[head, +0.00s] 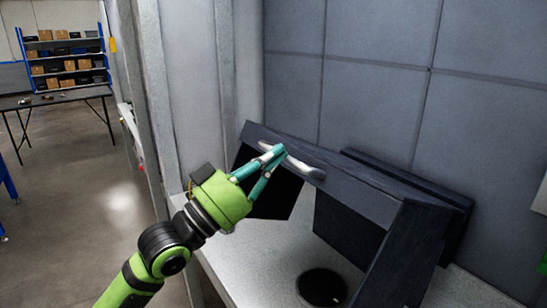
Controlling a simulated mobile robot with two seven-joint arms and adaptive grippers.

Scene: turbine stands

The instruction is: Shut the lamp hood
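The lamp hood (355,196) is a dark blue-grey box-like cover at the centre right. It stands tilted up, with open space under its front edge. A pale bar handle (305,168) is fixed along that edge. My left gripper (281,151), green with teal fingers, is at the left part of the handle. Its fingertips are together and overlap the handle in the head view. I cannot tell whether the handle is between them. My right gripper is not in view.
The hood is above a light grey bench top (237,262) with a round black disc (322,287) in it. A grey panelled wall (375,100) stands close behind. A metal post (153,110) is at the left. A table (60,96) and shelves (65,60) are far left.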

